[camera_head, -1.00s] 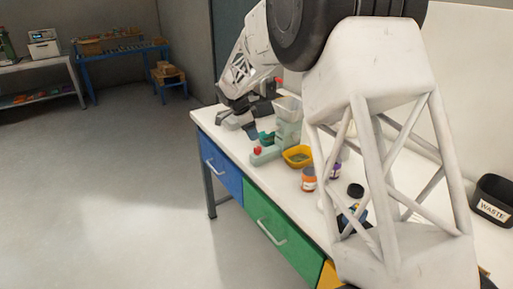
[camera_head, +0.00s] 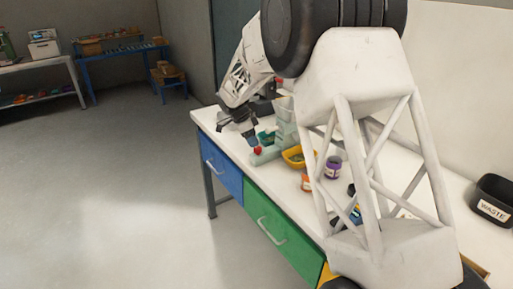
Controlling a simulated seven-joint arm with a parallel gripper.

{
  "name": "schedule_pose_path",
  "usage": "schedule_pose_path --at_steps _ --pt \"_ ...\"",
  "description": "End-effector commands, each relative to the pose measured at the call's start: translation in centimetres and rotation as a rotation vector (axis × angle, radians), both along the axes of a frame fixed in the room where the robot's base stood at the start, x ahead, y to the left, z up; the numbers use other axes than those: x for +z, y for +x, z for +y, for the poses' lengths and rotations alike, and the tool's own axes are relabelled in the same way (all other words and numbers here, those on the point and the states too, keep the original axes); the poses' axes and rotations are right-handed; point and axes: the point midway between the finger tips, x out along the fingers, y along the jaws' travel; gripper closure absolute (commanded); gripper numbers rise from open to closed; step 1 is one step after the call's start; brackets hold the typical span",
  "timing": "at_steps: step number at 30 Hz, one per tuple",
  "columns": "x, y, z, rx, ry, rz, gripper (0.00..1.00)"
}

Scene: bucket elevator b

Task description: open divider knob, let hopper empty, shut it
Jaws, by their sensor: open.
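The bucket elevator (camera_head: 267,157) is a pale green device near the far end of the white bench. A small red knob (camera_head: 257,150) sits at its front left, low down. A clear hopper (camera_head: 286,104) on its upper part is partly hidden by my arm. A teal part (camera_head: 266,137) shows behind the red knob. My gripper (camera_head: 239,132) is open and points down, just left of and above the red knob; one finger looks close to it, but I cannot tell whether they touch. The hopper's contents cannot be made out.
A yellow tray (camera_head: 299,157) stands right of the device, with an orange jar (camera_head: 306,182) and a purple jar (camera_head: 333,167) nearby. A black waste bin (camera_head: 493,198) stands at the far right. The bench's front edge lies close below the gripper.

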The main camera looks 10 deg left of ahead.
Motion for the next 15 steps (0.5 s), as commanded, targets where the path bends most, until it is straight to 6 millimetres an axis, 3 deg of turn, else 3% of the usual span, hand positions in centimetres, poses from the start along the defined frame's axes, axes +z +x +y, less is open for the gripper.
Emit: schedule_pose_path --at_steps 7,15 --pt "-2.9 0.4 -1.1 -0.001 -0.001 0.002 0.39" --pt "-4.5 0.6 -1.7 0.001 0.000 0.001 0.39"
